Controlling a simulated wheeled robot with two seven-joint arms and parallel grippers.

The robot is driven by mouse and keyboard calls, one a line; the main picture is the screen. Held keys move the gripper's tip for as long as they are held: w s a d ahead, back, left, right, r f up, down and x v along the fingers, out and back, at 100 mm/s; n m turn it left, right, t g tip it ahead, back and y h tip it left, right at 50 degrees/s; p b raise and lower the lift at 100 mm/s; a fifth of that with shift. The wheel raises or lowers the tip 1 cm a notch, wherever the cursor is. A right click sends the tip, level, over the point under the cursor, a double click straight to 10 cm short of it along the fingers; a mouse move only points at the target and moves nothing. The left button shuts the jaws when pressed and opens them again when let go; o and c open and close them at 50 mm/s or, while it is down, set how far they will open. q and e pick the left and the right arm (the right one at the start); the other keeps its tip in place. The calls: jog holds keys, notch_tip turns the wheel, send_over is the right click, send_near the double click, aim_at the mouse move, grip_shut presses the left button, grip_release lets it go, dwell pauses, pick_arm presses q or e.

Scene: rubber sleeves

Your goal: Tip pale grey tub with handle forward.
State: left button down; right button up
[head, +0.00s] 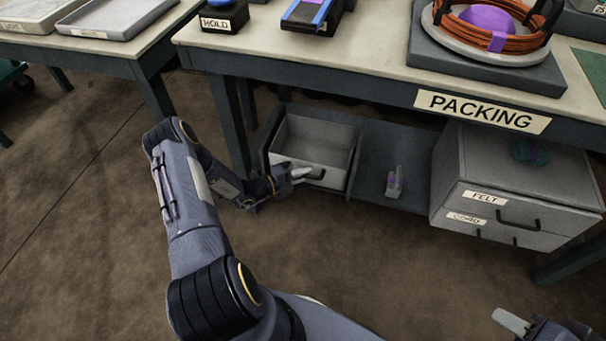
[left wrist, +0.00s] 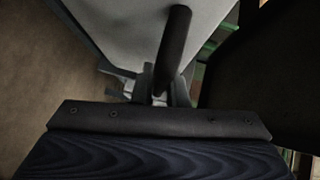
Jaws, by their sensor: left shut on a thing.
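The pale grey tub (head: 322,135) stands on the low shelf under the packing table, its open top facing up and its visible inside empty. Its dark handle (head: 316,175) is on the front face. My left gripper (head: 300,176) is at that handle and shut on it. In the left wrist view the dark handle bar (left wrist: 173,50) runs down to the gripper fingers, with the pale tub face (left wrist: 125,30) beside it. The fingertips are partly hidden there. My right gripper (head: 540,326) is at the bottom right edge, cut off and away from the tub.
A small grey and purple item (head: 394,182) sits on the shelf (head: 372,160) right of the tub. A drawer unit (head: 515,190) labelled FELT stands further right. The packing table (head: 340,60) overhangs the shelf. The floor (head: 370,260) in front is clear.

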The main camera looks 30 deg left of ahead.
pick_arm(q)
jog(key=shift+s+f+m+b, duration=0.2)
jog(key=shift+f+m+b, duration=0.1)
jog(key=shift+f+b, duration=0.55)
jog(key=shift+w+f+m+t+h+b, duration=0.15)
jog(key=shift+f+m+t+h+b, duration=0.35)
jog(key=shift+f+b, duration=1.1)
jog(key=shift+w+f+m+t+h+b, duration=0.25)
jog(key=shift+f+m+t+b, duration=0.6)
jog(key=shift+b, duration=1.25)
jog(key=shift+a+f+n+g, duration=0.1)
jog(key=shift+f+n+g, duration=0.15)
jog(key=c, duration=1.7)
grip_release()
jog(key=shift+r, duration=0.1)
